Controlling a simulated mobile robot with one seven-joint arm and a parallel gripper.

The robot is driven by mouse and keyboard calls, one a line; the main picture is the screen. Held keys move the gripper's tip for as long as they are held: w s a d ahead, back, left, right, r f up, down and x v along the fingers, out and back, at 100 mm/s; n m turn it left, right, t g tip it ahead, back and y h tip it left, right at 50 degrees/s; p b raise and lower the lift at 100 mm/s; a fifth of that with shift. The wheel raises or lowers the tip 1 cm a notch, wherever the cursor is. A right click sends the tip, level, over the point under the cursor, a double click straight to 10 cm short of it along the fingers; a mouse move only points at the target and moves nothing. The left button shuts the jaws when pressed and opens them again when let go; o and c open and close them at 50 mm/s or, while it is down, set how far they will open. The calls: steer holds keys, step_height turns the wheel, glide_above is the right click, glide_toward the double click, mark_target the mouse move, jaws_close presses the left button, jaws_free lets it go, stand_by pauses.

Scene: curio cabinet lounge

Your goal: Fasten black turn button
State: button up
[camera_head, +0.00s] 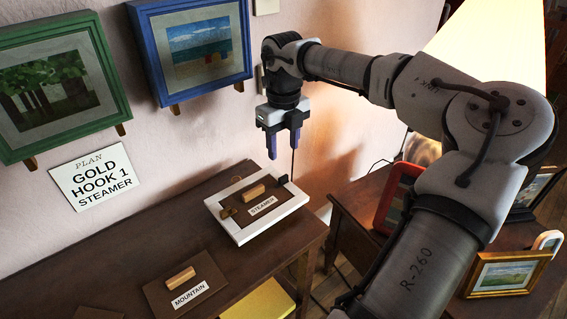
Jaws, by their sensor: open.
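A white frame (238,234) lies on the dark wooden cabinet top with a brown backing board (234,206) in it. The board has a wooden block handle (254,192) and a label reading STEAMER. A small black piece, apparently the black turn button (283,180), sits at the frame's upper right edge; its exact angle is too small to tell. A gold-coloured fitting (229,212) is on the opposite, left side. My gripper (283,150) points down, open and empty, above the black piece and apart from it. A thin dark vertical line shows beneath its right finger.
A MOUNTAIN board (195,285) with a handle lies at the front of the cabinet top (130,252). Green (112,88) and blue (154,60) picture frames hang behind. Lower right, a side table (350,200) holds several frames and a lit lamp (495,45).

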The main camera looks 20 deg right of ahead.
step_height(320, 180, up, 5)
steer(key=shift+r, duration=0.1)
stand_by(0.6)
